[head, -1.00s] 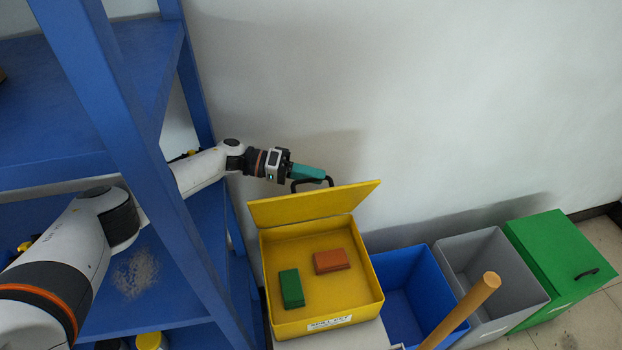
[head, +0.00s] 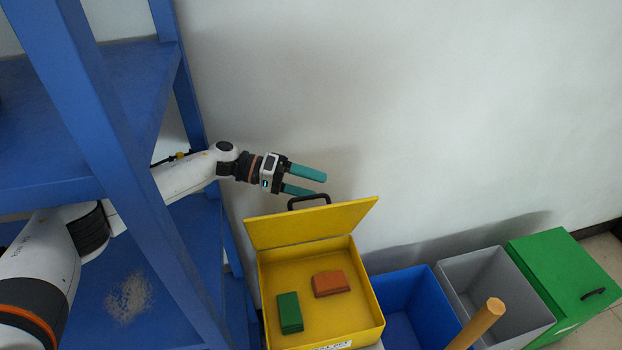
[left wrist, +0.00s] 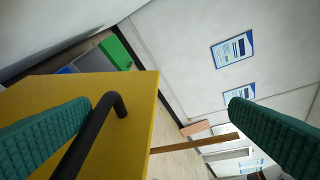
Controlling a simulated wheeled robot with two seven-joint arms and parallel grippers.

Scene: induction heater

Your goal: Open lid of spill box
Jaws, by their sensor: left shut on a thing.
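The yellow spill box (head: 271,303) stands with its lid (head: 312,225) raised and tilted back toward the wall. The black handle (head: 309,199) is on the lid's outer side. My left gripper (head: 308,182) is just above and behind the lid, by the handle. Its two teal fingers are apart, with no thing visible clamped between them. In the left wrist view the handle (left wrist: 88,138) passes close beside the left-hand finger, and the yellow lid (left wrist: 130,120) lies beyond it. I cannot tell whether that finger touches the handle. My right gripper is not in view.
Inside the box lie a green block (head: 289,312) and an orange block (head: 330,283). To the right stand a blue bin (head: 408,290), a grey bin (head: 505,283) and a green closed bin (head: 560,275). A wooden pole (head: 480,322) rises in front. A blue shelf (head: 75,100) frames my left arm.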

